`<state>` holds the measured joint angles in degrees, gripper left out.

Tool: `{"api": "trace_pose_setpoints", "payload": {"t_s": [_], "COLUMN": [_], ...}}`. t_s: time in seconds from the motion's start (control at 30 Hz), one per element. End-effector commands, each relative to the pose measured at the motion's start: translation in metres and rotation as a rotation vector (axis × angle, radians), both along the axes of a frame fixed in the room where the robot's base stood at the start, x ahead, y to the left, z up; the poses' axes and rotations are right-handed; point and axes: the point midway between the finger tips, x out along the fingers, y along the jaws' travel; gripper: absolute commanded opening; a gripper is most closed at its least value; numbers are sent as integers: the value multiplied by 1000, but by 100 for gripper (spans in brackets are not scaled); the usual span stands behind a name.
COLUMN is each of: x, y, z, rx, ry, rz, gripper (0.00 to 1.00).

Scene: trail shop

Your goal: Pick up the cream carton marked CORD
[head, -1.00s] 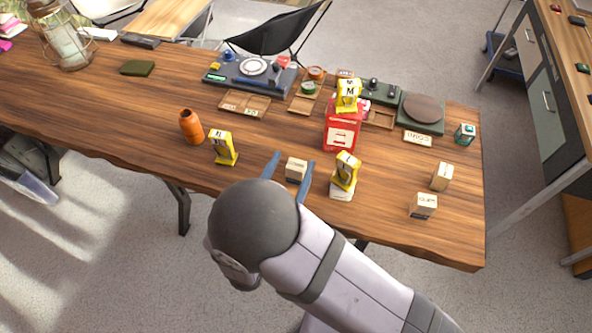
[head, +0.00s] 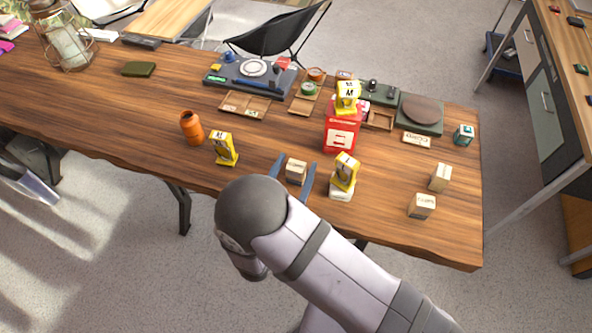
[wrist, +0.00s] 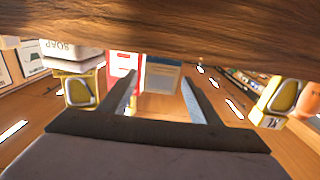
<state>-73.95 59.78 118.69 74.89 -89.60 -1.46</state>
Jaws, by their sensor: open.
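In the wrist view the carton (wrist: 161,77) shows beyond and between the open fingers (wrist: 159,92), with a gap on either side. My gripper is open and holds nothing. Two more cream cartons stand at the right, one farther back (head: 441,178) and one nearer the front (head: 422,206). I cannot make out which carton is marked CORD.
Right of my gripper, a yellow pack (head: 345,171) stands on a white SOAP carton (head: 341,194). Another yellow pack (head: 223,148) and an orange bottle (head: 191,127) stand left. Behind is a red box (head: 341,136) with a yellow pack (head: 348,96) on top.

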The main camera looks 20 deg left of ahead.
Motion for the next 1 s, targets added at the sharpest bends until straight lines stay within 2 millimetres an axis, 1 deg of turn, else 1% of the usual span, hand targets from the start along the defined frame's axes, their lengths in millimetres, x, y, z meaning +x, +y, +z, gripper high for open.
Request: {"api": "trace_pose_setpoints", "payload": {"t_s": [0.2,0.3,0.43,0.67,0.7,0.77,0.8,0.83,0.87,1.0], "x": [29,38,45,45,45,45,45,45,45,45], "y": [-3,-2,-2,-2,-2,-2,-2,-2,-2,-2], "z": [0,-1,-2,-2,-2,-2,-2,-2,-2,-2], "rx": [0,-1,-1,-1,-1,-1,-1,-1,-1,0], "ry": [0,0,0,0,0,0,0,0,0,0], "rz": [-6,-4,-3,-1,-1,-1,-1,-1,-1,-1], "gripper": [57,57,57,57,47,33,24,16,12,12]}}
